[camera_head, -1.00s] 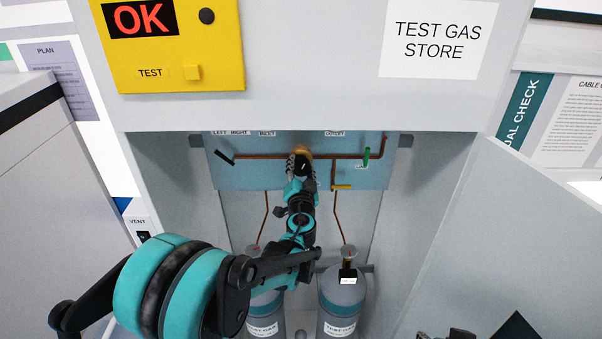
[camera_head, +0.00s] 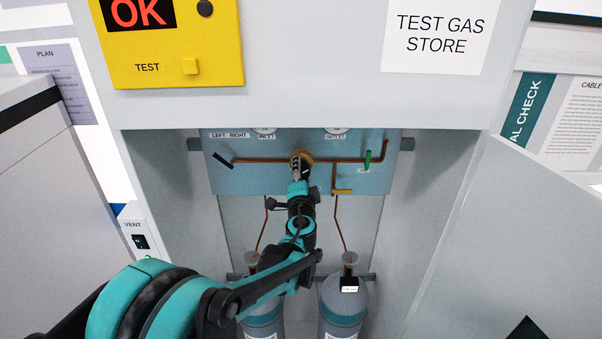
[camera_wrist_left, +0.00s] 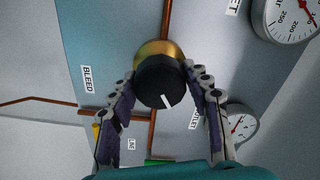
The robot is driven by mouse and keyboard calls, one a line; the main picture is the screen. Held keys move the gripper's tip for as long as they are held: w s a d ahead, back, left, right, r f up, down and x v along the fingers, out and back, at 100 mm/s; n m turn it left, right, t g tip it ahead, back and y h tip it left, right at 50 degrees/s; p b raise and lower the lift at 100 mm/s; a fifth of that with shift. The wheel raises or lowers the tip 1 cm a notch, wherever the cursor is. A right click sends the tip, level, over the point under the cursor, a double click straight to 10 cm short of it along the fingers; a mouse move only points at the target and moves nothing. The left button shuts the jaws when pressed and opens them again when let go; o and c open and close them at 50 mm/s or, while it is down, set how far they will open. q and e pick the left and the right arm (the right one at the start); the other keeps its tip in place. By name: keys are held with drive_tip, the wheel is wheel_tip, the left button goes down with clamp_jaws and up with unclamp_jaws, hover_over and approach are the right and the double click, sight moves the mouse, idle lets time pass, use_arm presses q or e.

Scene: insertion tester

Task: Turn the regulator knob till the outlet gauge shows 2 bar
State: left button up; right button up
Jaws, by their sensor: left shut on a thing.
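The regulator knob (camera_wrist_left: 160,82) is black with a white pointer mark and sits on a brass regulator body (camera_wrist_left: 156,52). My left gripper (camera_wrist_left: 160,76) has its two fingers on either side of the knob and is shut on it. In the head view the left gripper (camera_head: 300,160) is at the panel and mostly covers the knob. The outlet gauge (camera_wrist_left: 243,122) shows small in the wrist view, its reading too small to tell. In the head view the outlet gauge (camera_head: 336,130) is partly cut off by the cabinet's upper edge. My right gripper is not in view.
The inlet gauge (camera_wrist_left: 292,18) is larger and cut off in the wrist view. A copper pipe (camera_head: 345,160) with a green-handled valve (camera_head: 367,159) and a yellow handle (camera_head: 342,191) lies right of the knob. Gas cylinders (camera_head: 343,300) stand below. Cabinet walls flank the arm.

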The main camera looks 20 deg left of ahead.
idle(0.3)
use_arm(q)
drive_tip(key=o, duration=1.2)
drive_tip(key=shift+c, duration=0.2)
drive_tip(key=shift+s, duration=0.1)
drive_tip(key=v, duration=1.2)
